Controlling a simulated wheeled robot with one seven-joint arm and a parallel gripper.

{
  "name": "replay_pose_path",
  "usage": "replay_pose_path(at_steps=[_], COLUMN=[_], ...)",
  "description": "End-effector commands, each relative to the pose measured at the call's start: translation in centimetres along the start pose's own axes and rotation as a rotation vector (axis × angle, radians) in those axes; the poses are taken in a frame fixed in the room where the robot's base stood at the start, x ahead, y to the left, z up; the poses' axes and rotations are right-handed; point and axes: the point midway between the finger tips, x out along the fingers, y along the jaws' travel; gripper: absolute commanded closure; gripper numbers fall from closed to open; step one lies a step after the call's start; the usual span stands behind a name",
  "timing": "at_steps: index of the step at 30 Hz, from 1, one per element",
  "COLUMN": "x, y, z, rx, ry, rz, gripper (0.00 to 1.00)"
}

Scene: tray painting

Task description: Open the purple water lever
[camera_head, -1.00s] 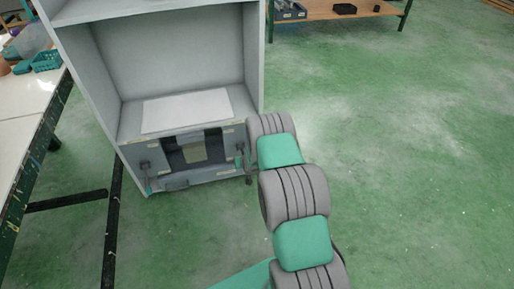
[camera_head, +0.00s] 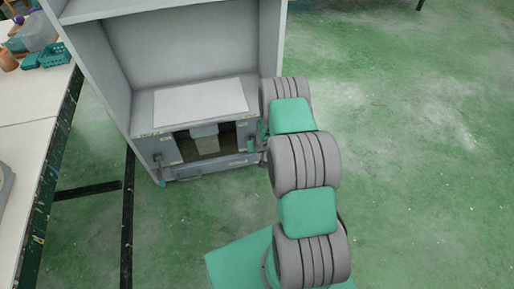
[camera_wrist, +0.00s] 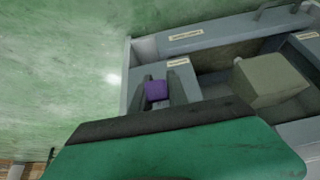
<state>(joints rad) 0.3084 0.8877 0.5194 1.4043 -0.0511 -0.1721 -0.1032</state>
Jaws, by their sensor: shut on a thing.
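The purple water lever (camera_wrist: 157,91) shows in the wrist view as a small purple block by the front panel of a grey cabinet. My gripper (camera_wrist: 160,88) has a dark finger on each side of it and is shut on it. The green and black body of my gripper fills the lower part of that view and hides what lies beneath. In the head view my arm reaches to the right end of the cabinet's front panel (camera_head: 168,147). The purple lever cannot be made out there, and my fingers are largely hidden by the arm.
The grey cabinet (camera_head: 70,50) has a white sheet (camera_head: 200,101) on its inner floor and a recess (camera_head: 196,141) in its front panel. A beige block (camera_wrist: 268,80) sits in the recess. A white table (camera_head: 35,130) stands at left. Green floor at right is clear.

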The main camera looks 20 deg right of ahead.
Motion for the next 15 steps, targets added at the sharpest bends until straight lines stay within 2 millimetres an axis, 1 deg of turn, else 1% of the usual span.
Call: replay_pose_path(at_steps=[1, 6, 9, 15], x=[-0.02, -0.03, -0.03, -0.07], y=[-0.14, -0.01, 0.04, 0.01], z=[-0.24, -0.23, -0.2, -0.2], rx=[0.0, 0.002, 0.002, 0.002], ry=[0.005, 0.004, 0.004, 0.004], rz=[-0.004, -0.002, -0.001, -0.001], gripper=[0.78, 0.65, 0.58, 0.58])
